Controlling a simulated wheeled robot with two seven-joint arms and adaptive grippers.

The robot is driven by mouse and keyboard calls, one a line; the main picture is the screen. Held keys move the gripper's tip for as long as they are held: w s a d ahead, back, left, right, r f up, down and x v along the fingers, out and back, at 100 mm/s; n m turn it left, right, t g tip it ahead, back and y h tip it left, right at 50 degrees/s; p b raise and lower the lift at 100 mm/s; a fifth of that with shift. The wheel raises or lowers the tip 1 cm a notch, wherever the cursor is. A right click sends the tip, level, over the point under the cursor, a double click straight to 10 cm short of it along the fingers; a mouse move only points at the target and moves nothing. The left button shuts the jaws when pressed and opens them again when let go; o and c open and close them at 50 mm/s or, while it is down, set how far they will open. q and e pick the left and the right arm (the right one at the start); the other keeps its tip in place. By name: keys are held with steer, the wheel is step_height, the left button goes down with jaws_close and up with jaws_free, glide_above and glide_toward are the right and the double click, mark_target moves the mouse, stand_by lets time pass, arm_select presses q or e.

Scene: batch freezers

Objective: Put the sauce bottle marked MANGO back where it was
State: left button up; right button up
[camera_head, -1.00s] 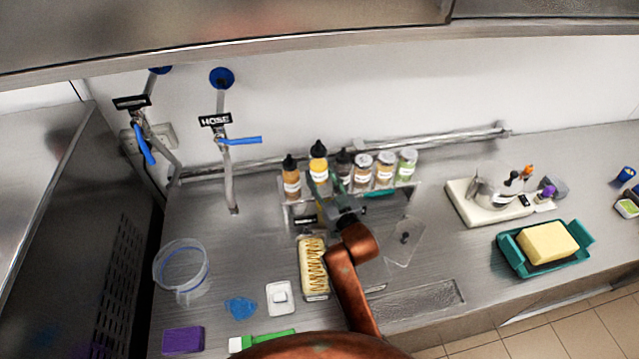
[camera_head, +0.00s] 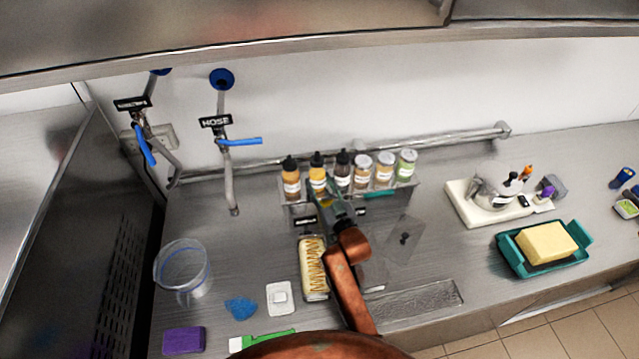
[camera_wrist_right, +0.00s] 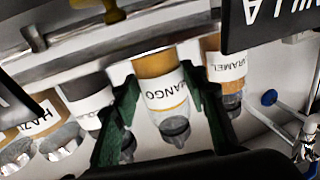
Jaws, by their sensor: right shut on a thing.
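The MANGO sauce bottle (camera_head: 318,178), yellow with a black cap, is upright in the row on the steel rack (camera_head: 297,213), between the brown CARAMEL bottle (camera_head: 291,180) and a dark bottle (camera_head: 342,172). My right gripper (camera_head: 324,194) reaches it from the front and is shut on it. In the right wrist view the MANGO label (camera_wrist_right: 165,95) shows upside down between the green fingers. The bottle's base is hidden in the head view, so I cannot tell whether it rests fully on the rack. My left gripper is not in view.
Several jars, one a green-filled jar (camera_head: 406,166), stand right of the bottles. A clear jug (camera_head: 184,272) is at left, a butter block (camera_head: 546,243) at right. The wall rail (camera_head: 440,143) runs behind.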

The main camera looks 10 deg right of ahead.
steer(key=shift+f, duration=0.15)
steer(key=o, duration=1.3)
steer(key=shift+b, duration=0.35)
steer(key=s+d, duration=0.1)
steer(key=s, duration=0.6)
steer(key=shift+s+d+r, duration=0.35)
